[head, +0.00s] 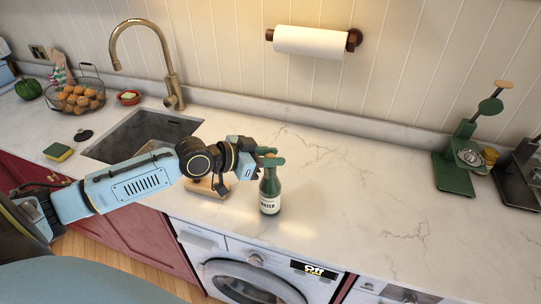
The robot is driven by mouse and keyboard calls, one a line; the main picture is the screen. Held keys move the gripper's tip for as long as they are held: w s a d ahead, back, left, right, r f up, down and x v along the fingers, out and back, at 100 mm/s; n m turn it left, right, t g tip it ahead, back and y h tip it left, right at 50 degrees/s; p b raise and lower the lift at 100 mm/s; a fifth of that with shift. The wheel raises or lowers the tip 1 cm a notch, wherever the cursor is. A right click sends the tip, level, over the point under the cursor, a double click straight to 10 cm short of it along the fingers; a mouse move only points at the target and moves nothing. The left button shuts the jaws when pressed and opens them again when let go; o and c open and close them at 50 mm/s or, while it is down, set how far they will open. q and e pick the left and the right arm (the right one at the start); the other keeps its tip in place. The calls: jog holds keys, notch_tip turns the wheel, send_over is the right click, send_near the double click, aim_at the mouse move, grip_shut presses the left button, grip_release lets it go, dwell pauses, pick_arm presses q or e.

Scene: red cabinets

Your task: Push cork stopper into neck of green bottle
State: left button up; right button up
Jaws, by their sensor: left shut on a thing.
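The green bottle (270,193) stands upright on the counter near its front edge, with a pale label. My left gripper (271,158) comes in from the left at the top of the bottle, its fingers shut on the cork stopper. A small tan bit of the cork (266,150) shows by the fingers. The fingers hide most of the cork and the bottle's mouth, so I cannot tell how far the cork sits in the neck. My right gripper is not in view.
A wooden board (206,188) lies partly behind my left arm. A sink (140,135) with a brass tap (172,75) is behind it. A green juicer (457,165) stands at the right. The marble counter (350,190) right of the bottle is clear.

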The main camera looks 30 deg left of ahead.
pick_arm(q)
jog(key=shift+s+f, duration=0.1)
jog(key=shift+f, duration=0.15)
jog(key=o, duration=1)
jog(key=shift+p+v, duration=2)
jog(key=shift+v, duration=4.6)
jog(key=shift+a+r, duration=0.1)
jog(key=shift+r, duration=0.05)
